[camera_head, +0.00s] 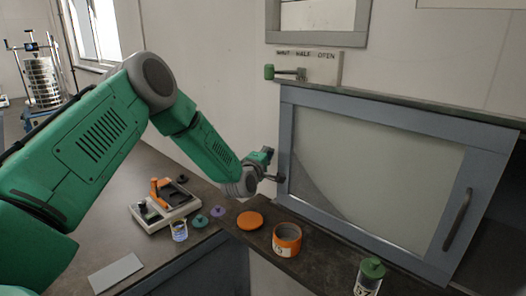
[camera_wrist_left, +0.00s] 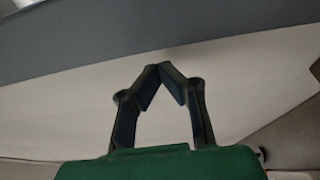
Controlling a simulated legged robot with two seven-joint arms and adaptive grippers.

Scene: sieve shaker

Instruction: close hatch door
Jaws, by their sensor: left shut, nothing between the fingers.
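The hatch door (camera_head: 375,111) is a blue-grey framed panel with a pale window and a dark handle (camera_head: 457,219) at its lower right. It stands tilted in the head view, and I cannot tell exactly how far it is from its frame. My left gripper (camera_head: 279,178) is at the door's left edge, near the frame. In the left wrist view my left gripper (camera_wrist_left: 163,70) has its fingertips together with nothing between them, below a grey band that may be the door frame. Whether it touches the door is unclear. My right gripper is not in view.
A dark shelf below the door holds an orange jar (camera_head: 287,240), an orange lid (camera_head: 250,220) and a green-capped jar (camera_head: 370,275). A device with an orange part (camera_head: 165,208) stands on the left counter. A green lever (camera_head: 285,73) is above the door.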

